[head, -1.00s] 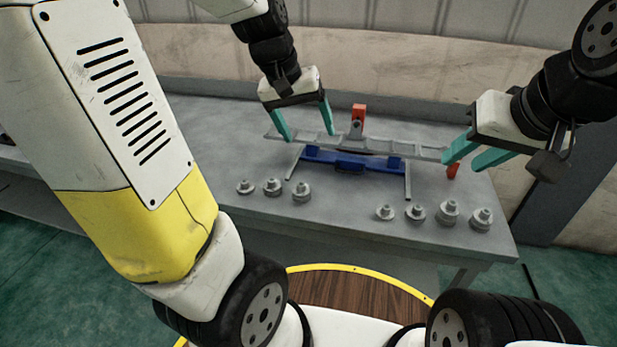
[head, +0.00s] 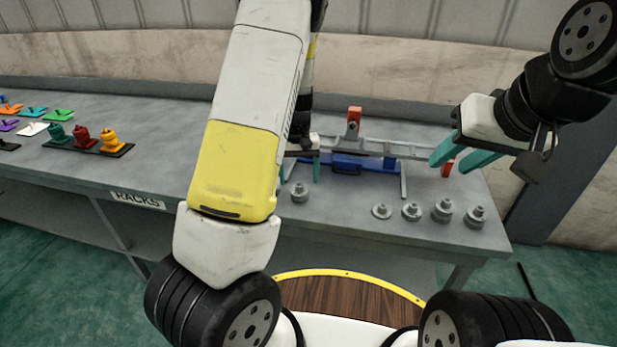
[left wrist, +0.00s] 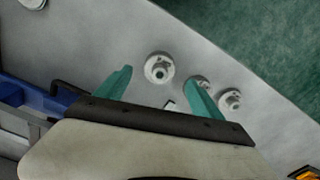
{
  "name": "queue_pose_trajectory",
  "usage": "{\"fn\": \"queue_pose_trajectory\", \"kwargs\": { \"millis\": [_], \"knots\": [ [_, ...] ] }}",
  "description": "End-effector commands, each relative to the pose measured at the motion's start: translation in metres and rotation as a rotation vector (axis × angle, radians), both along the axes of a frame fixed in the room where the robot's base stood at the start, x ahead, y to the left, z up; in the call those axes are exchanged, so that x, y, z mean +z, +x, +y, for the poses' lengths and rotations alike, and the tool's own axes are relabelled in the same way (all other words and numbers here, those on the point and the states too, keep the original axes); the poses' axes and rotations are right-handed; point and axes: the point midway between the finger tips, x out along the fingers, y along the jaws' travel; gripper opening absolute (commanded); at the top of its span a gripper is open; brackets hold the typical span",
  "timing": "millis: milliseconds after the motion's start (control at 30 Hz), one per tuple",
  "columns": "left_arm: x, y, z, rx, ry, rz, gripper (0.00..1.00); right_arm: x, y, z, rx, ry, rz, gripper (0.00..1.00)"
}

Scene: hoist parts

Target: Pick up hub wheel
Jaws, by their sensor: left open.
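Several grey stepped round parts sit on the table. I cannot tell which is the hub wheel. One round part (head: 299,192) stands beside my left arm; a row of others (head: 411,211) stands to the right. My left gripper (head: 300,168) is open and empty above the table, partly hidden by my left arm. In the left wrist view the left gripper (left wrist: 160,88) points at the table, with one round part (left wrist: 159,68) ahead between the fingertips and two more (left wrist: 230,98) near the right finger. My right gripper (head: 462,154) is open, near the rail's right end.
A grey rail (head: 395,149) with a red block (head: 353,118) and a blue base (head: 372,165) stands behind the parts. Coloured pieces (head: 82,137) lie on the table at the left. The front right table edge is close to the round parts.

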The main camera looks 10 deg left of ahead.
Motion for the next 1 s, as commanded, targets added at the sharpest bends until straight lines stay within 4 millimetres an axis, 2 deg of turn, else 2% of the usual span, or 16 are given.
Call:
{"fn": "queue_pose_trajectory", "kwargs": {
  "millis": [133,300,567,900,967,1000],
  "knots": [
    [-0.025,-0.003,-0.001,0.001,0.0,0.006,0.78,0.0,0.0,0.0,0.0,0.0,0.0,0.36],
    [-0.043,-0.002,-0.001,0.001,-0.001,0.003,0.78,0.0,0.0,0.0,0.0,0.0,0.0,0.36],
    [-0.045,-0.002,-0.001,-0.001,-0.001,0.001,0.78,0.0,0.0,0.0,0.0,0.0,0.0,0.36],
    [-0.044,-0.002,-0.001,0.0,-0.001,0.001,0.11,0.0,0.0,0.0,0.0,0.0,0.0,0.36],
    [-0.044,-0.002,-0.002,0.0,-0.001,0.001,0.0,0.0,0.0,0.0,0.0,0.0,0.0,0.36],
    [-0.044,-0.002,-0.002,0.0,-0.001,0.001,0.0,0.0,0.0,0.0,0.0,0.0,0.0,0.36]
  ]
}}
